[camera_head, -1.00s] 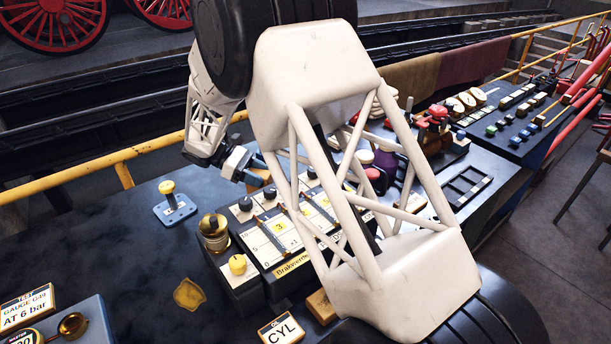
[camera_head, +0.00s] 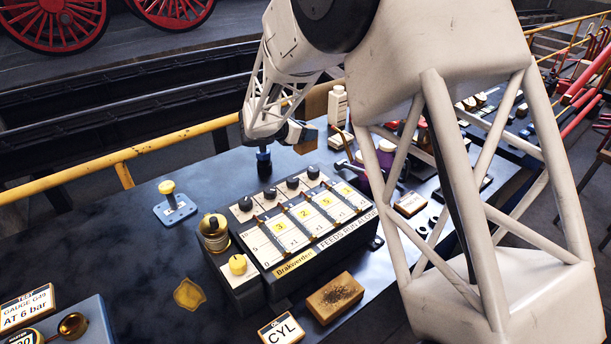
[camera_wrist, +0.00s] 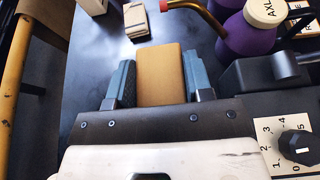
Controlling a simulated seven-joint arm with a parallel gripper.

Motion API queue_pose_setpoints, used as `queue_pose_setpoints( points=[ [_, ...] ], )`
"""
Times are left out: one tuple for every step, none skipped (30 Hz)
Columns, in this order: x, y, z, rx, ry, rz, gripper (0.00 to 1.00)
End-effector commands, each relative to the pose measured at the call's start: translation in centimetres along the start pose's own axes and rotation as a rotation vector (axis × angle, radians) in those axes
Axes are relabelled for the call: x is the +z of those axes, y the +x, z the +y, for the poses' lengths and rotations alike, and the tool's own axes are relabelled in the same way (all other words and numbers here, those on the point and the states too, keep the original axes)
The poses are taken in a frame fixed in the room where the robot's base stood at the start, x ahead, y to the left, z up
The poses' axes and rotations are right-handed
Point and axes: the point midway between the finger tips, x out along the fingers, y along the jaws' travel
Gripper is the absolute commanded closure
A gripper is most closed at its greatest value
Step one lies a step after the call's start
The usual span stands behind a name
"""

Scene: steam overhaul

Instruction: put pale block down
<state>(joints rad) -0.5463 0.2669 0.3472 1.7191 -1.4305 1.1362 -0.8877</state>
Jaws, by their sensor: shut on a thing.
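My gripper (camera_wrist: 159,84) is shut on a pale tan block (camera_wrist: 161,66), with one blue-grey finger against each side in the wrist view. In the head view the held block (camera_head: 306,140) shows beside the wrist, behind the row of numbered feed dials. It appears to be above the dark bench top (camera_head: 110,232). I cannot tell the gap beneath it. Its underside is hidden.
A purple container (camera_wrist: 250,32) with a copper spout (camera_wrist: 200,16) stands close right of the block. A folded beige item (camera_wrist: 136,21) lies beyond it. The dial box (camera_head: 310,225) and a dark-topped brown block (camera_head: 335,297) are nearer. A yellow rail (camera_head: 170,144) runs behind.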

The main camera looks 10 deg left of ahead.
Motion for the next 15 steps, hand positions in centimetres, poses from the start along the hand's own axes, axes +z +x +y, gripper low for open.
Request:
queue_pose_setpoints(
  points=[
    [0.08,0.05,0.02,0.003,-0.001,0.000,0.80],
    [0.09,0.07,0.04,0.004,-0.001,0.000,0.80],
    [0.09,0.07,0.04,0.005,-0.002,0.000,0.80],
    [0.08,0.07,0.04,0.004,-0.001,0.000,0.80],
    [0.09,0.06,0.04,0.004,-0.001,0.000,0.80],
    [0.08,0.06,0.04,0.004,-0.001,0.000,0.80],
    [0.08,0.06,0.04,0.004,-0.001,0.000,0.80],
    [0.08,0.06,0.04,0.003,-0.001,0.000,0.80],
    [0.07,0.07,0.04,0.003,-0.001,0.000,0.80],
    [0.04,0.07,0.04,0.003,-0.001,0.000,0.80],
    [-0.02,0.10,0.04,0.003,-0.001,0.000,0.80],
    [-0.15,0.15,0.04,0.003,-0.001,0.000,0.80],
    [-0.29,0.21,0.04,0.003,-0.001,0.000,0.80],
    [-0.48,0.29,0.04,0.002,-0.001,0.000,0.80],
    [-0.81,0.42,0.04,0.002,-0.001,0.000,0.80]
  ],
)
